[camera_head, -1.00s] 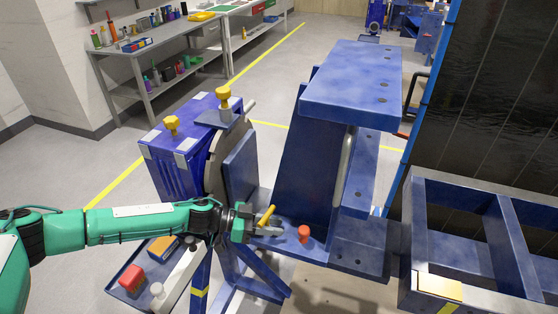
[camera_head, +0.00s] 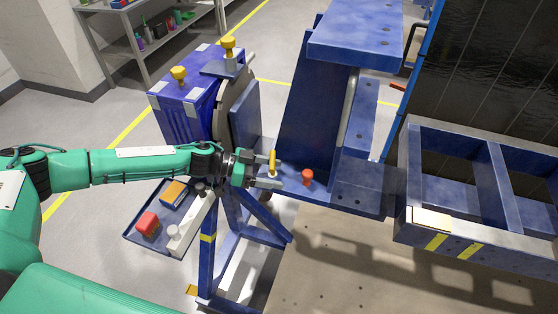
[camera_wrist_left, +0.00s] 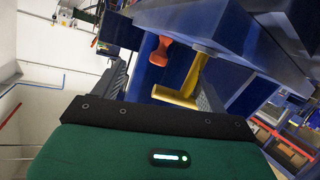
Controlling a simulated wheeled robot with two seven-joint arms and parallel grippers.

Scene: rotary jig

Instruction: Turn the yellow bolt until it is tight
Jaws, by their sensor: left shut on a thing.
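The yellow bolt (camera_head: 272,162) has a T-shaped handle and sits at the left end of the blue jig's low plate (camera_head: 345,198). My left gripper (camera_head: 267,175) comes in from the left and is shut on the yellow bolt. In the left wrist view the bolt (camera_wrist_left: 187,88) shows its crossbar and stem, with the stem running up to the blue metal. Its handle looks nearly upright in the head view. My right gripper is not in view.
A red knob (camera_head: 307,177) stands just right of the bolt. Two yellow knobs (camera_head: 228,46) top the blue unit behind. A tray (camera_head: 135,238) with red and yellow items lies below my left arm. A blue frame (camera_head: 425,225) stands at right.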

